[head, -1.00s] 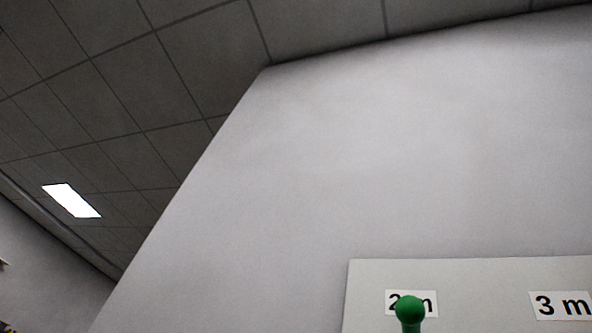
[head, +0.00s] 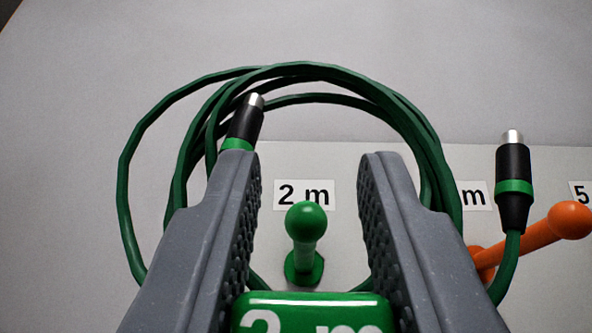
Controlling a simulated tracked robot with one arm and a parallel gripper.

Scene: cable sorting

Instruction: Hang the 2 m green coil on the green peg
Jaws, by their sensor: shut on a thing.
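My gripper (head: 312,168) comes up from the bottom of the view, its two grey fingers set apart. It is shut on the green coil (head: 305,72) at its green "2 m" tag (head: 312,314), low between the fingers. The coil's loops stand up behind the fingers, which hide parts of the sides. One black plug with a silver tip (head: 243,122) leans by the left finger; the other plug (head: 513,185) stands out at the right. The green peg (head: 305,222) shows between the fingers, framed by the loops. I cannot tell whether its tip is through them.
A pale board (head: 341,172) carries the pegs, with a "2 m" label (head: 303,193) above the green peg. An orange peg (head: 569,220) sticks out at the right, close to the right plug's cable. The plain wall above is clear.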

